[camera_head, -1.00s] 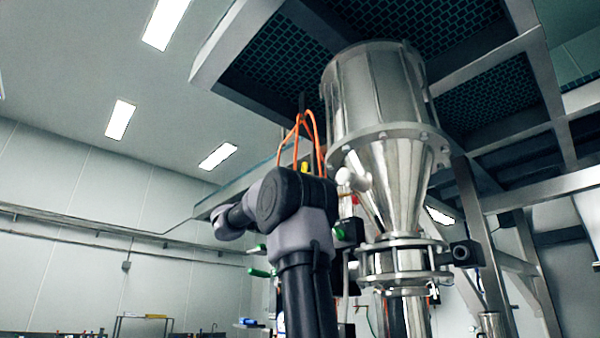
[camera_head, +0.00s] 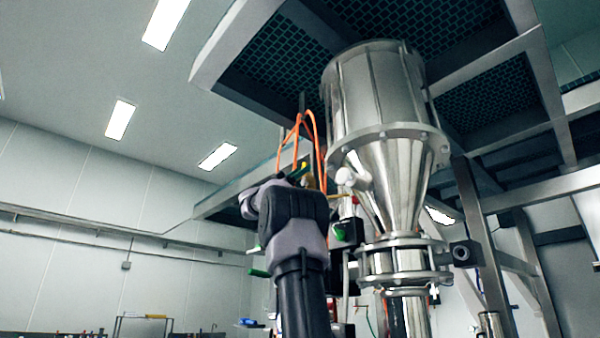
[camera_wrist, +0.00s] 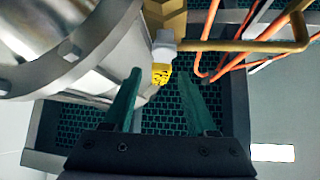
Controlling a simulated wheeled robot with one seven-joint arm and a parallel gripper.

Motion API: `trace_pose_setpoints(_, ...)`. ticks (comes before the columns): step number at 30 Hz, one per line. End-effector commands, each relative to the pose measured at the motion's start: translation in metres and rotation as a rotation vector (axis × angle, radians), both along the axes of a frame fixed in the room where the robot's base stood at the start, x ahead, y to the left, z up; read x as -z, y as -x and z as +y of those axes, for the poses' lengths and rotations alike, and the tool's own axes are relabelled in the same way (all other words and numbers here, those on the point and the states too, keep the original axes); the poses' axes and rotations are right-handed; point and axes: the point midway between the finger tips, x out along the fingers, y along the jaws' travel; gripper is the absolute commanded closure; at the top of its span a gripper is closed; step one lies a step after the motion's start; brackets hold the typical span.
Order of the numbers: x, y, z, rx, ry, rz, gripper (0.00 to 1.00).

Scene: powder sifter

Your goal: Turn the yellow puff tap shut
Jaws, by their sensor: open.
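The yellow puff tap (camera_wrist: 161,75) shows in the wrist view as a small yellow handle on a grey and brass fitting beside the steel hopper. My gripper (camera_wrist: 158,74) is open, with one green finger on each side of the yellow handle as seen in this view. Whether the fingers touch the handle or are still short of it cannot be told. In the head view a yellow bit (camera_head: 304,168) shows near the top of my arm, close to the orange hoses. My fingers are mostly hidden there.
The steel hopper (camera_head: 380,95) stands close to the right of my arm. Orange hoses (camera_head: 309,125) and a brass pipe (camera_wrist: 240,46) run close to the tap. A dark grated platform (camera_head: 275,60) hangs overhead. Free room lies to the left.

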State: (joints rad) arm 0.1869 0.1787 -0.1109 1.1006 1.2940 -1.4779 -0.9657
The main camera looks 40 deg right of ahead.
Motion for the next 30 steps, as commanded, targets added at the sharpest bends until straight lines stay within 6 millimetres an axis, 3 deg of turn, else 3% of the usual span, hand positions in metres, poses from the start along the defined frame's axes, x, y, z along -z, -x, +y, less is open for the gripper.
trace_pose_setpoints(6, 0.0000, -0.0002, -0.0001, -0.001, 0.000, 0.001, 0.43)
trace_pose_setpoints(9, 0.0000, -0.0002, -0.0001, -0.001, 0.000, 0.001, 0.81)
trace_pose_setpoints(11, 0.0001, -0.0002, 0.0000, -0.001, 0.000, 0.001, 1.00)
trace_pose_setpoints(30, 0.0004, -0.0004, 0.0001, -0.001, -0.001, 0.001, 1.00)
